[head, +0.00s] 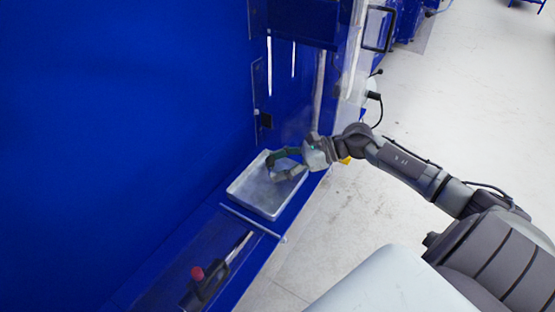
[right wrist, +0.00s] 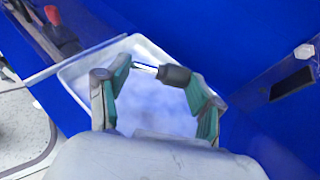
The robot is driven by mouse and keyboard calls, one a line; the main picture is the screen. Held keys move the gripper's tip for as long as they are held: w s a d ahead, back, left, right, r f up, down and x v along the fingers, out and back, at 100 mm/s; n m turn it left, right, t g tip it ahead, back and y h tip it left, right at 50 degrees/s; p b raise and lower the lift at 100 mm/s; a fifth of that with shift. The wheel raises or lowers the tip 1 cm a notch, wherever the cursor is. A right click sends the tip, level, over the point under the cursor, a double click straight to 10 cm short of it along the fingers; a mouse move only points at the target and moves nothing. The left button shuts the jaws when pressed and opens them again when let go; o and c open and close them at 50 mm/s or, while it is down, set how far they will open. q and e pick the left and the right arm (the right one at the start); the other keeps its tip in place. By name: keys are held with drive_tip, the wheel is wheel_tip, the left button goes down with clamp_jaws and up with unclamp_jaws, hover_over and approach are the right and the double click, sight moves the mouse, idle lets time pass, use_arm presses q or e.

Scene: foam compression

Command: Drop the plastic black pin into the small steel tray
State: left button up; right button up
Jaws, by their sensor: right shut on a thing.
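The small steel tray (head: 238,198) lies on the blue ledge of the machine, and its pale rim and floor also fill the middle of the right wrist view (right wrist: 76,72). My right gripper (head: 273,168) is over the tray, with its fingers reaching in from the right. In the right wrist view the gripper (right wrist: 158,72) is shut on the black pin (right wrist: 175,76), which has a black body and a thin shiny shaft. The pin lies crosswise between the fingertips, above the tray floor. In the head view the pin is too small to make out. My left gripper is out of view.
A lever with a red knob (head: 197,272) stands on the ledge in front of the tray. A metal rod (head: 252,222) runs along the tray's near side. A tall blue panel (head: 120,110) rises at the left. Open floor (head: 450,120) lies to the right.

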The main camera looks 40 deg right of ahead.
drive_tip(key=shift+f+b, duration=0.55)
drive_tip(key=shift+f, duration=0.95)
clamp_jaws()
drive_tip(key=shift+c, duration=1)
unclamp_jaws()
drive_tip(key=v, duration=1.2)
drive_tip(key=shift+r, duration=0.15)
